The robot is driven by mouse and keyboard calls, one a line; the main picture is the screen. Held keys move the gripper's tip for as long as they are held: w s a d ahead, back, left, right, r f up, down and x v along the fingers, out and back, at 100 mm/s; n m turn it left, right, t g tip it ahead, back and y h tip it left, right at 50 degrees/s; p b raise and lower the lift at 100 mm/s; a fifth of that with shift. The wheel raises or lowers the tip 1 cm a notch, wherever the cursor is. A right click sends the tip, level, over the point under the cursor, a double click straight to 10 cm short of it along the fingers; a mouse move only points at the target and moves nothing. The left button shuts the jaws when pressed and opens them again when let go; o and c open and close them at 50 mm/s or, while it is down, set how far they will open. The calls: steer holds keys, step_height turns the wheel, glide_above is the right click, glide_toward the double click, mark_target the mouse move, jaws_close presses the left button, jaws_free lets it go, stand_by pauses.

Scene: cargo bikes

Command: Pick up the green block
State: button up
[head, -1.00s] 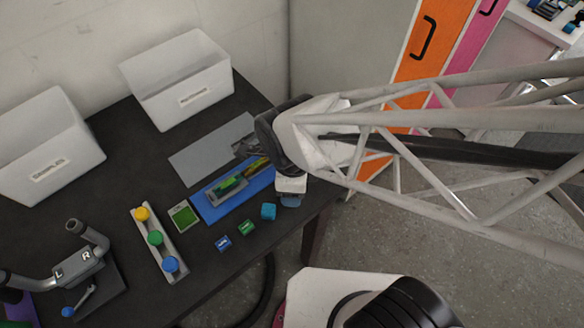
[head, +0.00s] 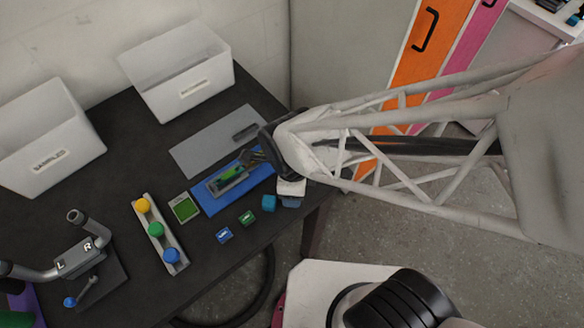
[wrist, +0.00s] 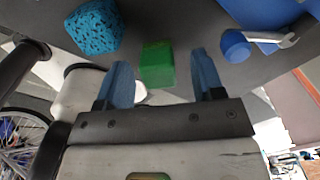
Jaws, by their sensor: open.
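In the wrist view a plain green block (wrist: 157,65) lies between and just beyond the two blue fingertips of my open gripper (wrist: 160,61), with visible room on both sides. In the head view my gripper (head: 252,158) hangs over the right end of a blue tray (head: 207,206), its fingers partly hidden by the wrist. A small green block with a pale label (head: 246,218) lies on the dark table in front of the tray. A green item (head: 229,176) also lies in the tray. I cannot tell which one the wrist view shows.
A teal cube (head: 268,203) and a blue block (head: 224,235) flank the labelled green block. A rack with coloured knobs (head: 182,262) stands to the left. White bins (head: 178,80) stand at the back. The table's front edge is close to the blocks.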

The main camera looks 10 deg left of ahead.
steer(key=c, duration=1.1)
steer(key=shift+o, duration=0.2)
steer(key=shift+r, duration=0.2)
steer(key=shift+r, duration=0.6)
step_height(320, 180, up, 2)
steer(key=shift+r, duration=0.1)
steer(key=s+d+r, duration=0.1)
steer(key=s+d, duration=0.8)
steer(key=s, duration=0.3)
steer(key=shift+s+d, duration=0.25)
steer(key=shift+s+d+r, duration=0.1)
steer(key=shift+s, duration=0.05)
